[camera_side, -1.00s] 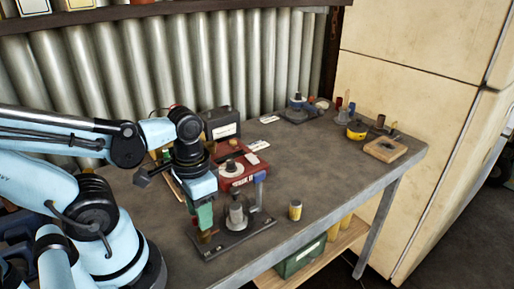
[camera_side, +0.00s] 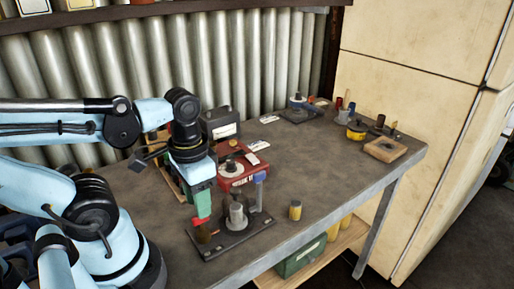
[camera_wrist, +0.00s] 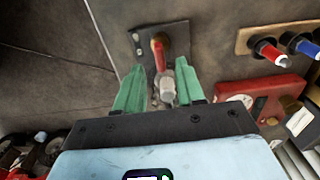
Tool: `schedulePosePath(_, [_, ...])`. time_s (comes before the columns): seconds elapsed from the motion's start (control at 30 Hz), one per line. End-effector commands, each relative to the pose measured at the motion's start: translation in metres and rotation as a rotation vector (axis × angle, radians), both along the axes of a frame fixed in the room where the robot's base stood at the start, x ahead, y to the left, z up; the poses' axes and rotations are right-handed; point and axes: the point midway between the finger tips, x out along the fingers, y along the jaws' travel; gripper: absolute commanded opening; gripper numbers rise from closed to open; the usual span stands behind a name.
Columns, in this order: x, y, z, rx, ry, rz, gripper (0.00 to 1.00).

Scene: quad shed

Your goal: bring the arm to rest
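My gripper (camera_wrist: 160,92) has its two green fingers spread apart with nothing held between them. In the side view my gripper (camera_side: 201,208) points down above the left end of a dark plate (camera_side: 233,242). A red-topped piece (camera_side: 201,229) stands on that plate just under the fingertips. The red piece also shows in the wrist view (camera_wrist: 158,47), beyond the fingertips. The arm is bent, with its forearm roughly level over the left of the bench. Whether a fingertip touches the red piece cannot be told from the side.
On the plate are a grey metal cone (camera_side: 237,214) and a blue-topped post (camera_side: 260,180). A red box (camera_side: 240,170) lies behind, with a dark case (camera_side: 221,122) farther back. The bench's middle right is clear.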

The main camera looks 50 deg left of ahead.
Motion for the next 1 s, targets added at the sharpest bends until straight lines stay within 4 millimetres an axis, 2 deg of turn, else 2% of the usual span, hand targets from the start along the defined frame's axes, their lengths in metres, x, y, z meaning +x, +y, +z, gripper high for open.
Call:
schedulePosePath(0.73, [-0.001, 0.0, 0.088, 0.0, 0.0, 0.001, 0.38])
schedulePosePath(1.0, [0.0, 0.0, 0.051, 0.0, 0.0, 0.001, 0.38])
